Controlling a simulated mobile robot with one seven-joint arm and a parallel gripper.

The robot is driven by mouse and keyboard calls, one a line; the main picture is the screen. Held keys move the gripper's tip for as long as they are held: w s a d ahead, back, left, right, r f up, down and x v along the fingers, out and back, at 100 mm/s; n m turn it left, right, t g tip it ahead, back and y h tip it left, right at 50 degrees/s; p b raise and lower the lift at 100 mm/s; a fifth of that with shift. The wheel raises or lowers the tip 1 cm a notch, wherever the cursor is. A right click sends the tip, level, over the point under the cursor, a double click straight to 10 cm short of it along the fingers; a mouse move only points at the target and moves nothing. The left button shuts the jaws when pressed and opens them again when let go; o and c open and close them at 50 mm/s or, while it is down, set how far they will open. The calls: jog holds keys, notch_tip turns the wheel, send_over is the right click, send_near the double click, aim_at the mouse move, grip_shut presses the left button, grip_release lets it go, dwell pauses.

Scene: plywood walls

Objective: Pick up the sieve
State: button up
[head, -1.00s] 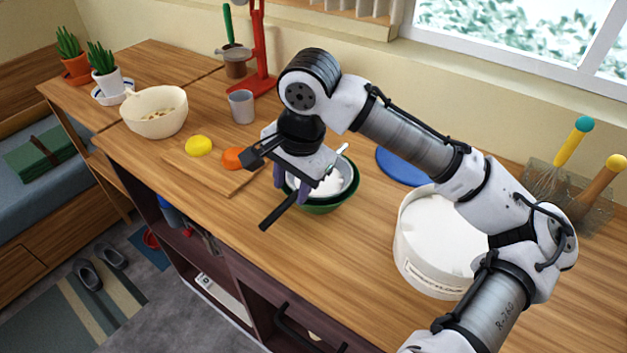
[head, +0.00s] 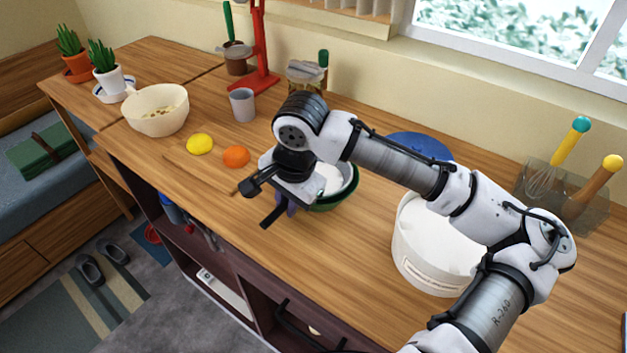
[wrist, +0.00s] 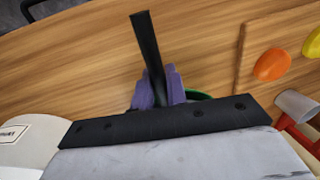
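In the wrist view the purple fingers (wrist: 158,92) show close together around a black bar. A bit of green rim (wrist: 198,94) shows behind them.
A large white tub (head: 435,255) stands right of the bowl, a blue disc (head: 420,146) behind. An orange fruit (head: 236,157), yellow fruit (head: 200,144), grey cup (head: 243,105) and cream bowl (head: 157,112) are left.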

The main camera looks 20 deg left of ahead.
grip_shut()
jog(key=shift+r, duration=0.1)
notch_tip(320, 180, up, 20)
jog(key=b, duration=0.2)
dwell(0.4)
